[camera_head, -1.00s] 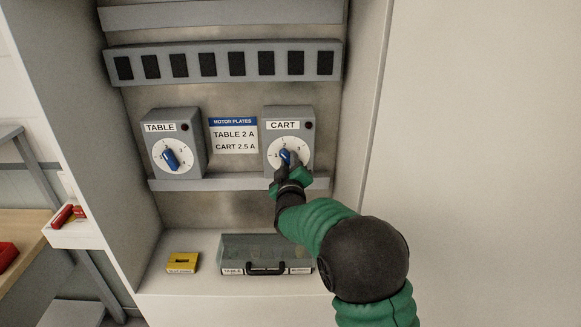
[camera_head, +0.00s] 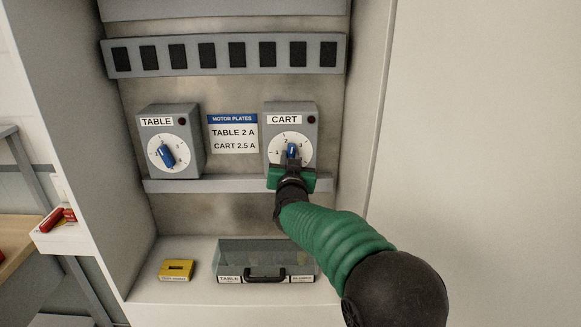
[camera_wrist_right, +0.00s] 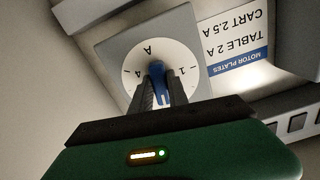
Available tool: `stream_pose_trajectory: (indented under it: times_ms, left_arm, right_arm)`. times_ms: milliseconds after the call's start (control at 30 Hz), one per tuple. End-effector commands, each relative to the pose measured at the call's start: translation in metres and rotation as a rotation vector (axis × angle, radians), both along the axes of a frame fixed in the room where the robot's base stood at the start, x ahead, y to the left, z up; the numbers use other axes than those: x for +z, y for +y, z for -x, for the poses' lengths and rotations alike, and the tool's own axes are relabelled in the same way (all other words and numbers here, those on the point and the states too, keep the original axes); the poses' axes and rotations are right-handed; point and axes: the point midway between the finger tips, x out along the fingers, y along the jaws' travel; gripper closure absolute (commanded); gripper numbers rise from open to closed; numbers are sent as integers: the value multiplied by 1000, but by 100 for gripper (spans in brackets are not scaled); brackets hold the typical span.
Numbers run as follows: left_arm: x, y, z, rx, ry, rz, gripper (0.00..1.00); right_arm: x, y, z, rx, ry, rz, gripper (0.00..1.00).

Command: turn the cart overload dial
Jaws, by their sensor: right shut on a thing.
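The CART overload unit (camera_head: 271,136) is a grey box with a white dial face, a blue knob (camera_head: 292,150) and a dark red lamp at its upper right. My right gripper (camera_head: 291,160) is shut on the blue knob, reaching it from below. The knob points about straight up, near the 2 and 3 marks. In the right wrist view the blue knob (camera_wrist_right: 158,82) sits between the dark fingers (camera_wrist_right: 160,92), with the dial face upside down. The fingers hide the lower part of the dial. My left gripper is not in view.
The TABLE unit (camera_head: 144,140) with its own blue knob stands to the left. A motor plate sign (camera_head: 233,134) between them reads TABLE 2 A and CART 2.5 A. Below are a ledge (camera_head: 210,185), a yellow block (camera_head: 177,270) and a grey handled case (camera_head: 230,258).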

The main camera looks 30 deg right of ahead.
Motion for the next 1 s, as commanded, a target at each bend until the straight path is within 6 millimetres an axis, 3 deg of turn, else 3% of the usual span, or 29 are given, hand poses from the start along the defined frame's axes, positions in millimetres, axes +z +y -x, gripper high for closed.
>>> stream_pose_trajectory:
  times_ms: [300,867,900,1000]
  left_arm:
    - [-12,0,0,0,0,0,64]
    - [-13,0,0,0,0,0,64]
    - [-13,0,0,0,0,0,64]
    - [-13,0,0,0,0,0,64]
  right_arm:
    - [6,-1,0,-3,-83,-109,100]
    - [9,-2,1,-4,-102,-132,100]
    - [9,-2,1,-4,-102,-132,76]
    - [7,-2,1,-4,-98,-134,63]
